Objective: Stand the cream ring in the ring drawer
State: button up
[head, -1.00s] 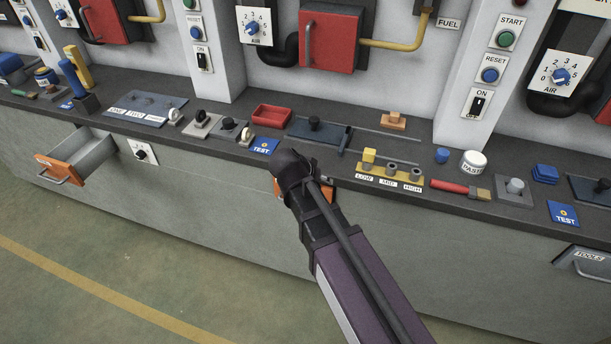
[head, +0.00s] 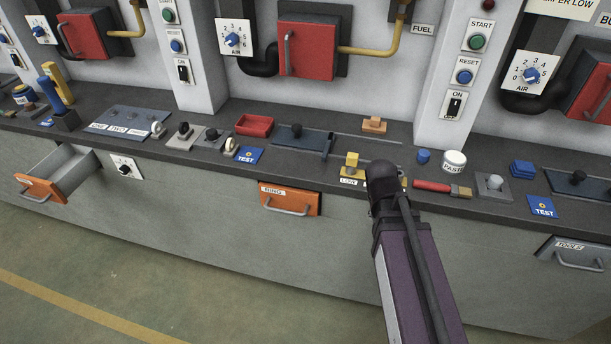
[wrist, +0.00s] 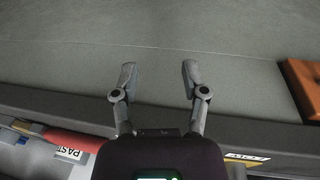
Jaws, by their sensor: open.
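The ring drawer (head: 290,201), with an orange front, a grey handle and a RING label, is in the cabinet front under the bench in the head view. It looks shut or nearly so. A corner of its orange front (wrist: 302,88) shows at the right of the wrist view.
An open drawer (head: 42,190) with an orange front juts out at the left. The floor in front is clear.

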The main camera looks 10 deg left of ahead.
jog(key=s+d+g+y, duration=0.1)
jog(key=s+d+y, duration=0.1)
jog(key=s+d, duration=0.2)
jog(key=d, duration=0.2)
jog(key=shift+d+f+n, duration=0.15)
jog(key=shift+d+n, duration=0.15)
jog(key=shift+a, duration=0.2)
